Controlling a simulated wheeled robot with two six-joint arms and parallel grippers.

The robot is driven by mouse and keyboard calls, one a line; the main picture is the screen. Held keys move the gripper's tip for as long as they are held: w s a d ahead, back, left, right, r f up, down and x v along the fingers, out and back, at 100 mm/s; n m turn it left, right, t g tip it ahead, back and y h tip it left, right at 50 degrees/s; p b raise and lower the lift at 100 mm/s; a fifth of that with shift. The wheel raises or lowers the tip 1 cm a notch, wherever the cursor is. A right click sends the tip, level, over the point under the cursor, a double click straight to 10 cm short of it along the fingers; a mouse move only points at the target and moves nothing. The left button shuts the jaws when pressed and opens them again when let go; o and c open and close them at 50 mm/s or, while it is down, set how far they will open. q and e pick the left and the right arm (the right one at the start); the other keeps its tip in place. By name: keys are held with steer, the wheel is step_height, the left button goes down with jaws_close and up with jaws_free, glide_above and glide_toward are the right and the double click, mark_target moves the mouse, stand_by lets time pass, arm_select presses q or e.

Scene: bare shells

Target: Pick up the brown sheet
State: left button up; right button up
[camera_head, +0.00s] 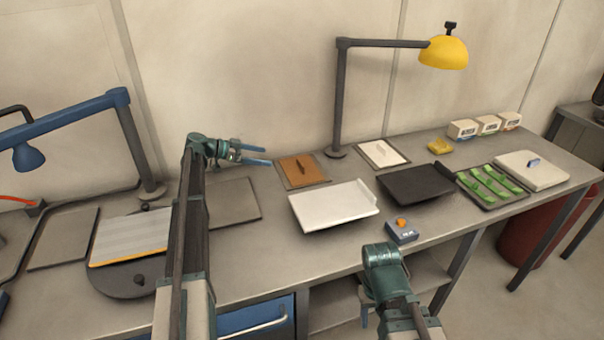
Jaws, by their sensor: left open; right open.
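The brown sheet (310,172) lies on a thin grey tray near the back of the bench, left of the tall lamp post. A small dark brown piece sits on its top. My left gripper (257,154) is open and empty, with its blue fingers pointing right toward the sheet. It appears just left of the sheet and apart from it; its exact height is hard to tell. My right gripper (366,305) is open, low at the bench's front edge and far from the sheet. It is partly hidden by its own wrist.
A white tray (333,206) and a black tray (417,183) stand in front of the sheet. A pale sheet (383,153) lies to its right, beyond the lamp post (340,100). A bare grey plate (232,202) lies left, partly behind my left arm.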

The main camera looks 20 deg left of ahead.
arm_select(q)
steer(key=shift+w+f, duration=0.25)
steer(key=shift+f, duration=0.25)
steer(key=shift+w+d+f+b, duration=0.15)
steer(key=shift+d+b, duration=0.2)
steer(key=b, duration=0.3)
glide_toward(300, 162)
steer(key=shift+w+d+f, duration=0.55)
steer(key=shift+d+f, duration=0.3)
steer(key=shift+d, duration=0.05)
steer(key=shift+w+d, duration=0.25)
steer(key=shift+d, duration=0.15)
steer(key=b+x, duration=0.1)
steer(key=x, duration=0.4)
steer(key=shift+d+r, duration=0.1)
steer(key=shift+d, duration=0.05)
steer(key=c, duration=1.1)
steer(key=shift+r, duration=0.15)
